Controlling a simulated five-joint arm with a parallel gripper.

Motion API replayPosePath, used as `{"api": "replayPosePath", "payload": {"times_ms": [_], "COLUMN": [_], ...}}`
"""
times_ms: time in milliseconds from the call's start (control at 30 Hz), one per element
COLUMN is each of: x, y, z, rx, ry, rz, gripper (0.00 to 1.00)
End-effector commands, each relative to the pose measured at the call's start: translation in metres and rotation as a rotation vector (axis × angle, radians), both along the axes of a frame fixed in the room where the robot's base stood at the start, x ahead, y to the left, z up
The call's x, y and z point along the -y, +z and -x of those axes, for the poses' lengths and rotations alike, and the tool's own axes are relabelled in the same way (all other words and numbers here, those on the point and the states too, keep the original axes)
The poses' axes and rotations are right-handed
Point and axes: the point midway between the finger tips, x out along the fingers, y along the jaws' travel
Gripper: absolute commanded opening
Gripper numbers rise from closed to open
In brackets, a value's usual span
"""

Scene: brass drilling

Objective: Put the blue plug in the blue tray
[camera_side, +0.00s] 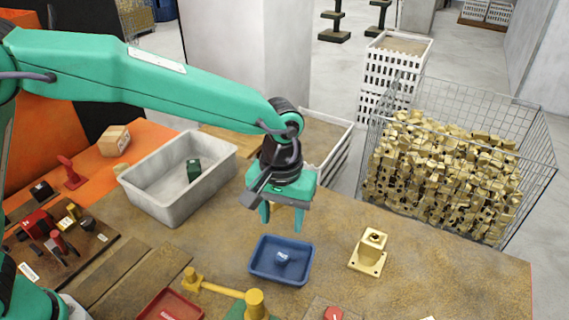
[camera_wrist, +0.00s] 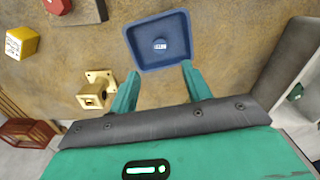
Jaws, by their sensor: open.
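The blue tray (camera_side: 262,272) sits on the brown bench in the side view, and it also shows at the top middle of the wrist view (camera_wrist: 160,22). A small round blue plug (camera_side: 283,256) with a pale label lies on the tray floor, near its middle; it shows too in the wrist view (camera_wrist: 160,44). My gripper (camera_side: 282,217) is open and points down, above and just behind the tray in the side view. In the wrist view its two fingers (camera_wrist: 161,70) are spread with nothing between them, and the plug lies beyond the tips.
A brass part (camera_side: 368,252) stands right of the tray. A grey bin (camera_side: 150,203) holds a green block (camera_side: 193,170). A wire basket (camera_side: 375,160) of brass parts stands at right.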

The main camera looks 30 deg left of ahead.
Motion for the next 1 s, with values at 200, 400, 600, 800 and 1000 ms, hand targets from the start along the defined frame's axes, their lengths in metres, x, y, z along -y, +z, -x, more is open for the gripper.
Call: {"api": "replayPosePath", "payload": {"times_ms": [200, 400, 600, 800, 1000], "x": [0.000, 0.000, -0.006, -0.033, -0.079], "y": [0.000, 0.000, 0.006, 0.028, 0.061], "z": [0.000, 0.000, -0.001, 0.001, 0.009], "rx": [0.000, 0.000, 0.008, 0.039, 0.099], "ry": [0.000, 0.000, -0.002, -0.012, -0.036], "rz": [0.000, 0.000, 0.006, 0.025, 0.050], "gripper": [0.48, 0.48, 0.48, 0.48, 0.48]}}
